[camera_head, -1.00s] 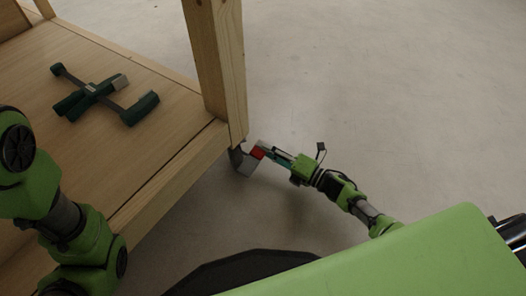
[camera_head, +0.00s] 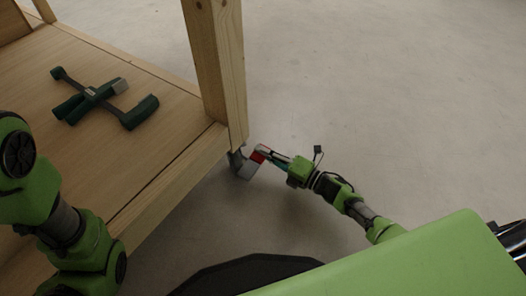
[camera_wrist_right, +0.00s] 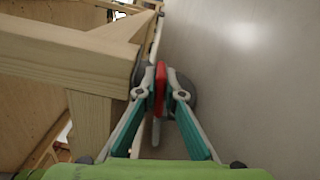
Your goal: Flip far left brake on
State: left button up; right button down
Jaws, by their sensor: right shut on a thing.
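A red brake tab (camera_head: 258,155) sits on the grey caster (camera_head: 243,168) under the near corner post of the wooden cart. My right gripper (camera_head: 264,152) is at this caster and shut on the red tab. In the right wrist view the red tab (camera_wrist_right: 160,88) stands between the two fingertips of my right gripper (camera_wrist_right: 160,92), with the dark wheel (camera_wrist_right: 183,92) behind it. Whether the brake is on or off I cannot tell. My left arm comes in at the left edge over the cart; its gripper is not in view.
The wooden shelf (camera_head: 150,85) of the cart fills the left side, and a thick post (camera_head: 217,70) rises above the caster. A green and grey clamp-like tool (camera_head: 95,95) lies on the shelf. The grey floor (camera_head: 400,90) to the right is clear.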

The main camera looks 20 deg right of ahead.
jog(key=shift+f+m, duration=0.5)
jog(key=shift+m, duration=0.75)
jog(key=shift+f+m, duration=0.5)
jog(key=shift+m, duration=0.75)
jog(key=c, duration=2.2)
grip_release()
jog(key=shift+o, duration=0.2)
jog(key=shift+d, duration=0.1)
jog(key=v, duration=1.2)
jog(key=shift+d, duration=0.1)
